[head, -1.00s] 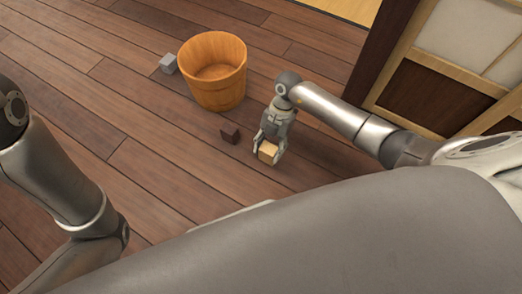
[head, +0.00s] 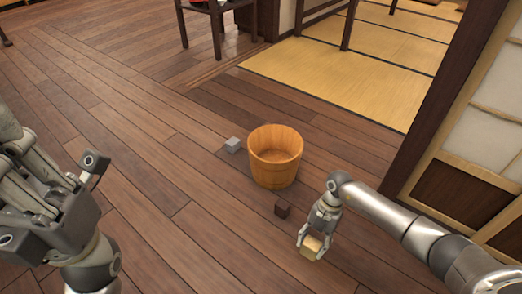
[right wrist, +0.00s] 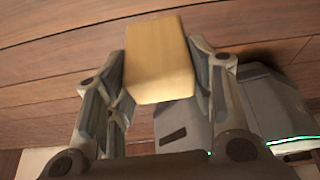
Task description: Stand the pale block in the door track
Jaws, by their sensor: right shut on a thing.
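The pale block (head: 313,246) is held between the fingers of my right gripper (head: 311,240), low over or near the wooden floor. In the right wrist view the pale block (right wrist: 158,60) sits between both fingers of the gripper (right wrist: 160,85). I cannot tell whether the block touches the floor. My left gripper (head: 92,170) is at the left edge of the head view; the position of its fingers is not clear. The sliding door (head: 470,165) stands at the right; I cannot make out its track clearly.
A wooden bucket (head: 275,172) stands on the floor (head: 180,235) beyond my right gripper. Tatami mats (head: 350,75) and a dark chair (head: 215,20) are farther back.

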